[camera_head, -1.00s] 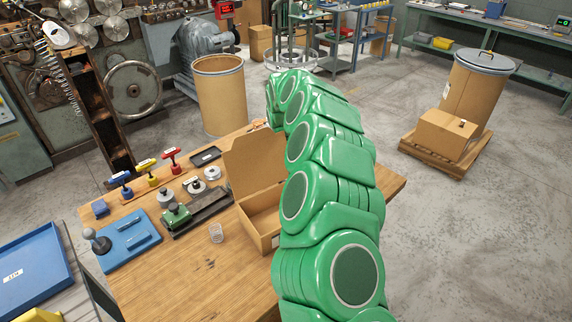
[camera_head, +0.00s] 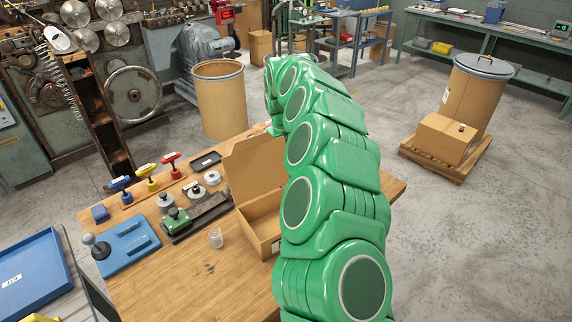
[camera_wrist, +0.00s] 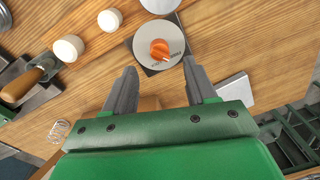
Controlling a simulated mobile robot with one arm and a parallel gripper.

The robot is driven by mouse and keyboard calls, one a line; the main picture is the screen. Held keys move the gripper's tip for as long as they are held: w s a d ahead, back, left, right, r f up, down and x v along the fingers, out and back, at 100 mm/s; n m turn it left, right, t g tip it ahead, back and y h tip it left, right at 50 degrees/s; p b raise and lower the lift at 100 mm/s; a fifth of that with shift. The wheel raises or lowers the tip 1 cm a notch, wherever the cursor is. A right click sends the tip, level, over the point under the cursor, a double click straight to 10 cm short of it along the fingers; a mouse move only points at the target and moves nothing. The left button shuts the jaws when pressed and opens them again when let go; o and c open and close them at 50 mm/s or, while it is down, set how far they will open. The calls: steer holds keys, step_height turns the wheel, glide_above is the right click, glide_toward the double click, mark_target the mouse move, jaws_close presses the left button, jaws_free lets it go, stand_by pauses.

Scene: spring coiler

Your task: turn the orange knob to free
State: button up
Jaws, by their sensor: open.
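The orange knob (camera_wrist: 160,49) sits at the centre of a round, light grey dial (camera_wrist: 143,46) on a square plate on the wooden table, in the wrist view. Lettering shows on the dial but is too small to read surely. My gripper (camera_wrist: 159,66) is open and empty, its two grey fingers apart. In the picture the knob lies just beyond the fingertips, roughly midway between them, and nothing touches it. In the head view my green arm hides the knob and my gripper.
An open cardboard box (camera_head: 262,222) stands on the table beside my arm. A white block (camera_wrist: 233,88) is right of the fingers.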

steer(key=shift+r, duration=0.85)
steer(key=shift+n, duration=0.3)
step_height(320, 180, up, 5)
steer(key=shift+a+r, duration=0.1)
steer(key=shift+a, duration=0.05)
